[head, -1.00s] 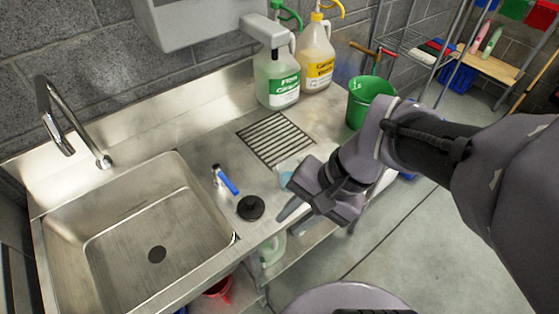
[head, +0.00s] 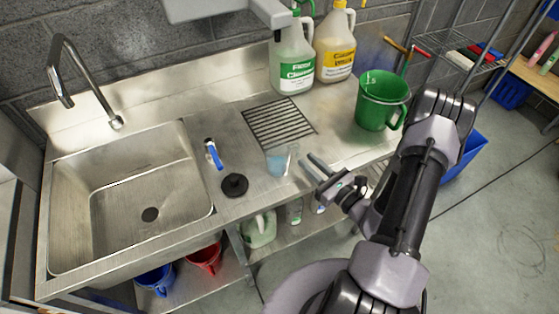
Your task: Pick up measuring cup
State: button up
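A small clear measuring cup (head: 278,162) with light blue liquid in it stands on the steel counter, just in front of the drain grate. My gripper (head: 306,160) is just to the right of the cup, with its fingers pointing left toward it. The two fingers are apart with nothing visible between them, and the cup is outside them. The gap between the fingertips and the cup is small.
A green jug (head: 381,101) stands on the counter's right end. Two large cleaner bottles, green-labelled (head: 293,62) and yellow-labelled (head: 335,45), stand behind the grate (head: 279,122). A black stopper (head: 235,185) and a blue-handled valve (head: 213,153) are left of the cup, beside the sink (head: 130,205).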

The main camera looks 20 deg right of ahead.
aim_at(291, 146)
jog(key=b+x, duration=0.1)
jog(key=x, duration=0.7)
jog(key=shift+w+a+r+b, duration=0.15)
jog(key=shift+w+b, duration=0.1)
jog(key=shift+b, duration=0.15)
grip_shut()
dwell(0.8)
